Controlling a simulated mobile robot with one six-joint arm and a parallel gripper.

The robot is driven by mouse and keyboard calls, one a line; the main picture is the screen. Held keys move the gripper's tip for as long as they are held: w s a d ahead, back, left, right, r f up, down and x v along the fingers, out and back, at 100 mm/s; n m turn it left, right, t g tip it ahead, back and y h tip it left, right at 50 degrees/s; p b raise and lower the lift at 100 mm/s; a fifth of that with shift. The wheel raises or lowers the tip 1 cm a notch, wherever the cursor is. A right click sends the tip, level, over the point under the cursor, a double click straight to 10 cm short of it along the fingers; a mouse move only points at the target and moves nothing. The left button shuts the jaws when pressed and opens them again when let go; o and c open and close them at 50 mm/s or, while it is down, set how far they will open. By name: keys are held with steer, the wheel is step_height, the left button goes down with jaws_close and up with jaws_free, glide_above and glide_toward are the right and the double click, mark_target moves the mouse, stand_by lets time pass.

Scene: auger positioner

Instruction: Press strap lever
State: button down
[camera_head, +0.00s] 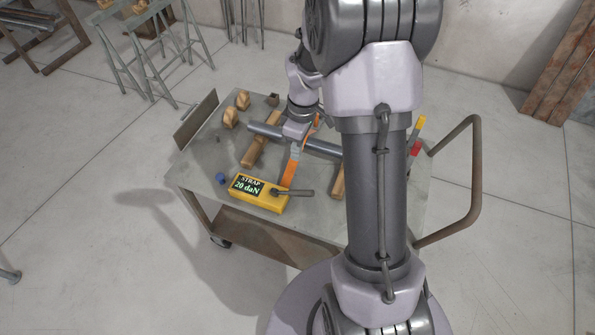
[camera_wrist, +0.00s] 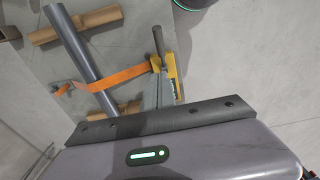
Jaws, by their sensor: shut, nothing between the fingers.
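The yellow strap box (camera_head: 258,195) sits on the cart top, with a display reading "STRAP 20 daN". Its dark grey lever (camera_head: 298,192) sticks out to the right over the box. An orange strap (camera_head: 289,172) runs from the box to a grey pipe (camera_head: 322,147). My gripper (camera_head: 296,152) is shut and empty, above the cart near the strap and pipe, apart from the lever in the picture. In the wrist view, the lever (camera_wrist: 158,40) shows beyond the fingers (camera_wrist: 166,92), which partly cover the yellow box (camera_wrist: 172,68).
The pipe rests across wooden blocks (camera_head: 254,152) on the grey cart (camera_head: 205,165). A blue cylinder (camera_head: 221,179) and small wooden pieces (camera_head: 230,117) stand on the left. The cart's handle rail (camera_head: 472,180) is at the right.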

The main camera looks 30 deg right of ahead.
steer(key=b, duration=0.3)
glide_above(293, 193)
steer(key=w+d, duration=0.1)
step_height(293, 193, down, 9)
steer(key=f, duration=0.1)
steer(key=f+b, duration=0.1)
steer(key=s+f, duration=0.1)
steer(key=shift+s+d+f, duration=0.1)
steer(key=shift+d+f, duration=0.05)
steer(key=shift+d, duration=0.2)
steer(key=shift+s+f, duration=0.2)
steer(key=shift+f, duration=0.05)
steer(key=shift+d+b, duration=0.1)
steer(key=shift+b, duration=0.2)
